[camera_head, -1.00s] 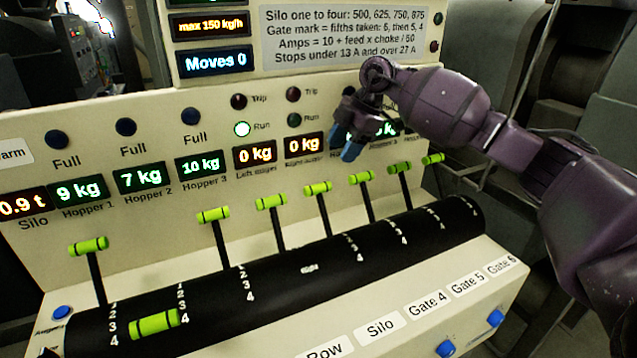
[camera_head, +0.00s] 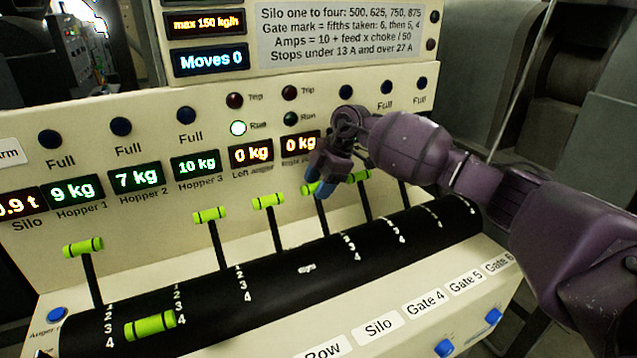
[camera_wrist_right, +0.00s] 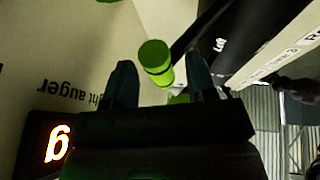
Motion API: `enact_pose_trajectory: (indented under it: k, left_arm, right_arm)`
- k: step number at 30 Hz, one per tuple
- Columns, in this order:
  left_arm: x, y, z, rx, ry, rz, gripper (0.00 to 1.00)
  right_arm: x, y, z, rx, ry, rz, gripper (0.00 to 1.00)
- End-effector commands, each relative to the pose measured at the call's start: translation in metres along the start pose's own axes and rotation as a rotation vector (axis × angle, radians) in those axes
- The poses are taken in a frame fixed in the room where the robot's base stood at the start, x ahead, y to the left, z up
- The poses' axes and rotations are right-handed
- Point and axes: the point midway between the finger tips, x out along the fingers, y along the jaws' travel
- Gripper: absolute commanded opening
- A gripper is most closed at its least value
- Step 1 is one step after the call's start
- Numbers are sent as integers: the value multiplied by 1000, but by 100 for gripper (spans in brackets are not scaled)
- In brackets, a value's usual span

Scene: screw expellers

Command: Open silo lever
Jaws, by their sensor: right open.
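Several black levers with bright green T-handles stand along a black drum on the control panel. My right gripper (camera_head: 322,182) is at the green handle (camera_head: 309,189) of the lever below the right auger display, and partly hides it. In the right wrist view, the open fingers of my right gripper (camera_wrist_right: 161,82) stand on either side of a green handle (camera_wrist_right: 155,57), with visible gaps between. A "Silo" label (camera_head: 378,328) sits on the front strip; I cannot tell for certain which lever it marks. My left gripper is not in view.
Neighbouring green handles stand close on both sides, one at the left (camera_head: 268,201) and one at the right (camera_head: 358,176). One lever (camera_head: 150,325) at the front left is lowered. The display panel (camera_head: 211,60) rises behind.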

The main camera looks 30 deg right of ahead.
Motion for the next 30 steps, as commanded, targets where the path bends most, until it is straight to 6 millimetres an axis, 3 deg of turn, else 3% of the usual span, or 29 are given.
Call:
enact_pose_trajectory:
  k: [6, 16, 30]
  left_arm:
    - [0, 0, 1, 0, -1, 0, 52]
    - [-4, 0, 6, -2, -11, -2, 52]
    - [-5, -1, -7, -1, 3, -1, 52]
  right_arm:
    - [0, 0, 0, 0, 0, 0, 49]
    - [0, 1, 0, 0, 1, 3, 0]
    - [-6, -4, -3, -15, 2, 36, 0]
